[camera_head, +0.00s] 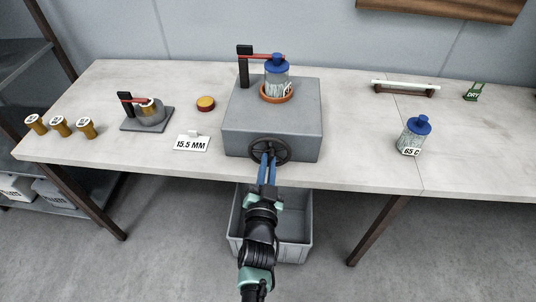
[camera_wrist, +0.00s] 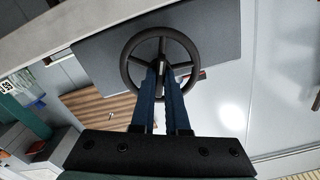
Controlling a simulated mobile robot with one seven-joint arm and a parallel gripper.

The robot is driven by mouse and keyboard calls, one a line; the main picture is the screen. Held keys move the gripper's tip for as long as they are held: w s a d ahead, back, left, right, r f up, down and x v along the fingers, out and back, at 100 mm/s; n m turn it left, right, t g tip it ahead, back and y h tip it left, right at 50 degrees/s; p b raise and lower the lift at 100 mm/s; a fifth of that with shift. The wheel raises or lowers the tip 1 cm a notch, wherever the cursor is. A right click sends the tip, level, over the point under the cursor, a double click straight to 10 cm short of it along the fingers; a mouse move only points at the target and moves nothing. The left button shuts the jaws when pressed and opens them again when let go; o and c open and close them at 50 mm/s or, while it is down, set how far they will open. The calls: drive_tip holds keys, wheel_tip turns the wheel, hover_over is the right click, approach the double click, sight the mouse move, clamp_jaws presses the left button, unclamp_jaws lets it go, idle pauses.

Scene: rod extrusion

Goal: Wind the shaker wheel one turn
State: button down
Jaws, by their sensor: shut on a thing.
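The black spoked shaker wheel (camera_head: 270,149) is on the front face of the grey shaker box (camera_head: 300,140). My gripper (camera_head: 267,160) reaches it from the front, its blue fingers shut on the wheel near the middle. In the wrist view the wheel (camera_wrist: 133,52) shows as a ring with spokes, and the fingertips of my gripper (camera_wrist: 160,72) meet close to its hub. The exact part gripped is hard to make out. On top of the box a clear jar with a blue lid (camera_head: 276,64) stands in an orange ring (camera_head: 277,98), with a red bar (camera_head: 262,57) across it from a black post (camera_head: 244,68).
Left on the table (camera_head: 350,160) are a small clamp stand (camera_head: 147,119), a red-yellow button (camera_head: 205,103), a "15.5 MM" card (camera_head: 190,143) and several amber bottles (camera_head: 60,125). A "65 C" jar (camera_head: 414,134) stands right. A grey bin (camera_head: 295,240) is below.

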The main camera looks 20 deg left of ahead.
drive_tip(key=shift+m, duration=0.7)
drive_tip(key=shift+m+b, duration=0.4)
drive_tip(key=shift+m, duration=0.6)
drive_tip(key=shift+m+b, duration=0.3)
drive_tip(key=shift+m, duration=0.7)
drive_tip(key=shift+m, duration=1)
